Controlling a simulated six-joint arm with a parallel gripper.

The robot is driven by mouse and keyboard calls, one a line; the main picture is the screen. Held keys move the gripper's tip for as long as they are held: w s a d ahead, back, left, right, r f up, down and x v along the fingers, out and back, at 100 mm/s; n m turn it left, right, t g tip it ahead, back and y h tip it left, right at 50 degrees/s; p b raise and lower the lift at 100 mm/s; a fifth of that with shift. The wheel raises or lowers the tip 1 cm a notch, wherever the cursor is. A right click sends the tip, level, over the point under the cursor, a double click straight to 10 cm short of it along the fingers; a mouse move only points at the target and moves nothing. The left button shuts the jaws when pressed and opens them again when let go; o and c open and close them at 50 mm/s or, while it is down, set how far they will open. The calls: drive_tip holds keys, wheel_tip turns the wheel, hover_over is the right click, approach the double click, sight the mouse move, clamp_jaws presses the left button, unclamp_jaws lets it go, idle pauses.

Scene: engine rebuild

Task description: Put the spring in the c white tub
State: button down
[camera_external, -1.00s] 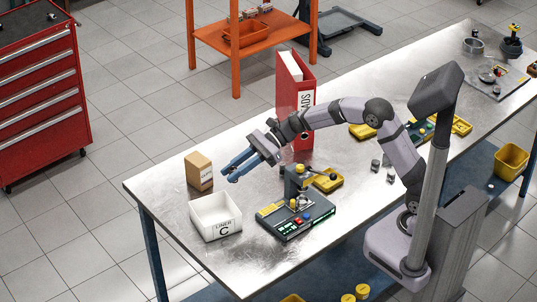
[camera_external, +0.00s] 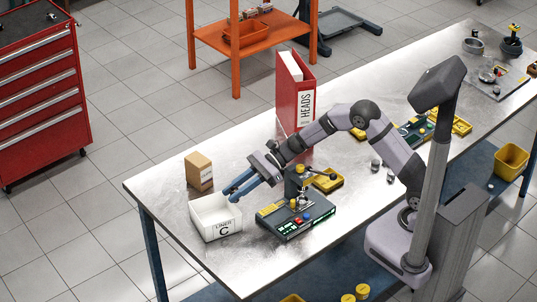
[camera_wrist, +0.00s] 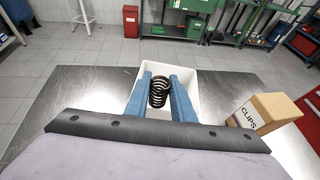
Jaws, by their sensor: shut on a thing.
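A black coil spring (camera_wrist: 159,93) is held between the two blue fingers of my gripper (camera_wrist: 160,92) in the wrist view. In the external view my gripper (camera_external: 232,194) is at the upper right rim of the white tub marked C (camera_external: 222,228), with its fingertips over the tub's opening. The spring is too small to make out there. In the wrist view the white tub (camera_wrist: 194,76) lies behind and under the fingers. Its interior is partly hidden by the fingers and the spring.
A cardboard box (camera_external: 199,171), marked CLIPS in the wrist view (camera_wrist: 262,113), stands beside the tub. A green and black device (camera_external: 297,219) with a post stands to the tub's right. A red binder (camera_external: 300,100) stands farther back. The table's left corner is clear.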

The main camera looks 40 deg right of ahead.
drive_tip(key=shift+f, duration=0.85)
drive_tip(key=shift+f, duration=0.2)
drive_tip(key=c, duration=1.5)
unclamp_jaws()
drive_tip(key=shift+r, duration=0.2)
drive_tip(key=shift+s+d+r+b, duration=0.1)
drive_tip(key=shift+d+r+b, duration=0.3)
drive_tip(key=shift+r, duration=0.95)
drive_tip(key=shift+s+d+r+b, duration=0.1)
drive_tip(key=shift+d+r+b, duration=0.35)
drive_tip(key=shift+r, duration=0.95)
drive_tip(key=shift+s+d+r+b, duration=0.1)
drive_tip(key=shift+d+r+b, duration=0.3)
drive_tip(key=shift+r, duration=0.95)
drive_tip(key=shift+w+d, duration=0.1)
